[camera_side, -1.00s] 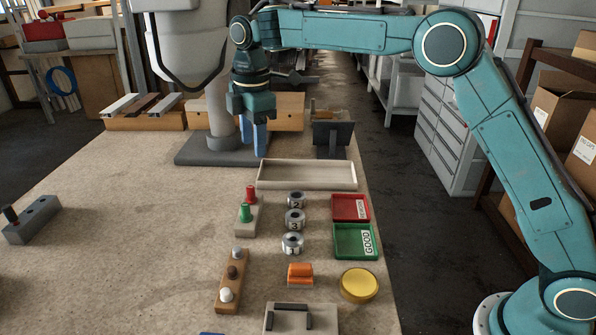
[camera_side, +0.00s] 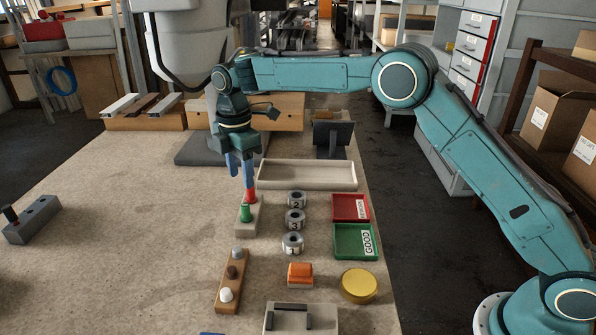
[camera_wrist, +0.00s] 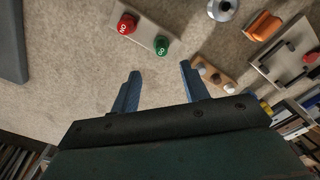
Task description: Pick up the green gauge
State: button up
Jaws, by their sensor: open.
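The green gauge (camera_side: 245,213) stands upright in a pale block (camera_side: 247,229), in front of the red gauge (camera_side: 250,195). In the wrist view, the green gauge (camera_wrist: 162,46) has white lettering on top and the red gauge (camera_wrist: 127,24) is at its upper left. My gripper (camera_side: 242,178) points down with its blue fingers apart and empty. In the side view its tips appear just behind and above the gauges, overlapping the red one's top. In the wrist view my gripper (camera_wrist: 160,72) has its fingers either side of bare table, with the green gauge just beyond the tips.
Several numbered metal rings (camera_side: 294,218) stand right of the block. Red (camera_side: 350,207) and green (camera_side: 354,241) trays lie further right. A brown rack with knobs (camera_side: 231,281) is in front, and a long pale tray (camera_side: 307,174) behind. The table's left is mostly clear.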

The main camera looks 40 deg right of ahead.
aim_at(245, 205)
jog(key=shift+f, duration=2.35)
jog(key=shift+s+f, duration=0.15)
jog(key=shift+f, duration=2.45)
jog(key=shift+c, duration=0.3)
grip_shut()
